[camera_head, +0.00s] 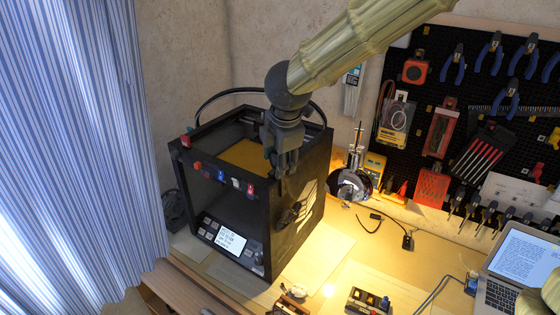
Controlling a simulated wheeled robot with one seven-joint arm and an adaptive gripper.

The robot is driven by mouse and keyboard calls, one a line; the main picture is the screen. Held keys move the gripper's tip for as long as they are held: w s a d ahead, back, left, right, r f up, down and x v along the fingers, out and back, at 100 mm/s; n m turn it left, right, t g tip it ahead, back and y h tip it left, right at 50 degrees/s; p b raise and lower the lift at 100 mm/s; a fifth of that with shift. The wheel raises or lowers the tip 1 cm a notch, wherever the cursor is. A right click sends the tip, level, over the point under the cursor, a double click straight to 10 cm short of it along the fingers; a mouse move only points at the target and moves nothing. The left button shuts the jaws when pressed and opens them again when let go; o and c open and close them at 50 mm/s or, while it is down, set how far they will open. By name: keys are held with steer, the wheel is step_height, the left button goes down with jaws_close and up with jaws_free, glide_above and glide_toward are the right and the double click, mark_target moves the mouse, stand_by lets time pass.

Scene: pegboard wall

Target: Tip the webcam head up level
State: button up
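I cannot pick out the webcam for certain. A small dark part (290,213) juts from the right side of the black box-shaped printer (313,175); it could be the webcam, but its tilt is too small to read. My gripper (281,165) points down over the printer's top right front edge, above and slightly left of that part. Its dark fingers look close together, and I cannot tell whether they are apart or touching anything. The gripper and wrist cover part of the printer's top rim.
Several coloured clips (221,176) line the printer's front top edge. A round lamp-like item (350,184) and a small black device with a cable (407,241) are to the right. A laptop (518,268) stands far right, below a tool-filled pegboard (470,95). A striped curtain (75,130) hangs left.

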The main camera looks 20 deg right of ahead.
steer(key=o, duration=1)
steer(key=shift+r, duration=0.1)
steer(key=shift+v, duration=5.85)
steer(key=shift+s, duration=0.1)
